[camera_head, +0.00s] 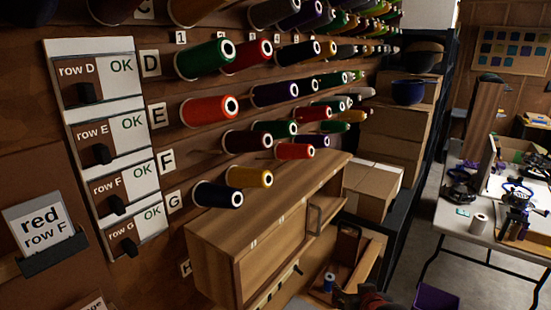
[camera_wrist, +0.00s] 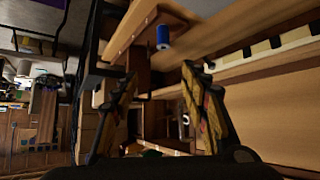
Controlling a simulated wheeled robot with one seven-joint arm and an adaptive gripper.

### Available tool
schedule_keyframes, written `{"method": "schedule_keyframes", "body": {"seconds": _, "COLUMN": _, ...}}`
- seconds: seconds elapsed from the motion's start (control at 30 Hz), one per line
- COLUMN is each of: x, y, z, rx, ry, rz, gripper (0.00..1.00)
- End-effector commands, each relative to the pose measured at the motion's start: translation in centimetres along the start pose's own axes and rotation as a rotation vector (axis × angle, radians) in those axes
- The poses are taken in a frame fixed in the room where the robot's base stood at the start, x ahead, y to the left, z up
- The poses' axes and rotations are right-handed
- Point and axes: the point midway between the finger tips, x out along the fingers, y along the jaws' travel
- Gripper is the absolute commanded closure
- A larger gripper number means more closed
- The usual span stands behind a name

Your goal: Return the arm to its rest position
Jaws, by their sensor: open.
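My gripper (camera_wrist: 165,82) shows in the wrist view with its two fingers spread wide and nothing between them. The fingers have worn, yellowish-brown inner pads. A dark and reddish part at the bottom edge of the head view seems to be part of my arm; most of the arm is out of that picture. A blue spool (camera_wrist: 162,37) stands beyond the fingertips in the wrist view, apart from them. In the head view the blue spool (camera_head: 329,282) stands in a wooden tray (camera_head: 352,270) beside the cabinet.
A wooden cabinet (camera_head: 270,235) with a handle juts out below the thread wall. Thread cones (camera_head: 205,59) stick out on pegs in rows. Cardboard boxes (camera_head: 372,190) stand behind.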

Motion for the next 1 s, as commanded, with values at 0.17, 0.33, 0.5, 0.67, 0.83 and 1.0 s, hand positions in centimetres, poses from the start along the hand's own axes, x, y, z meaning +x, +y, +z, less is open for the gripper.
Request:
{"method": "schedule_keyframes", "body": {"seconds": 0.17, "x": -8.7, "y": 0.0, "z": 0.8, "rx": 0.005, "ry": -0.134, "rz": 0.003, "gripper": 0.55}}
{"method": "schedule_keyframes", "body": {"seconds": 0.33, "x": -16.3, "y": -0.3, "z": 3.7, "rx": 0.01, "ry": -0.266, "rz": -0.003, "gripper": 0.55}}
{"method": "schedule_keyframes", "body": {"seconds": 0.5, "x": -21.2, "y": -0.5, "z": 6.3, "rx": 0.009, "ry": -0.356, "rz": -0.01, "gripper": 0.55}}
{"method": "schedule_keyframes", "body": {"seconds": 0.67, "x": -22.8, "y": -0.6, "z": 7.4, "rx": 0.009, "ry": -0.391, "rz": -0.014, "gripper": 0.55}}
{"method": "schedule_keyframes", "body": {"seconds": 0.83, "x": -22.8, "y": -0.6, "z": 7.5, "rx": 0.009, "ry": -0.394, "rz": -0.014, "gripper": 0.55}}
{"method": "schedule_keyframes", "body": {"seconds": 1.0, "x": -22.8, "y": -0.6, "z": 7.5, "rx": 0.009, "ry": -0.393, "rz": -0.014, "gripper": 0.55}}
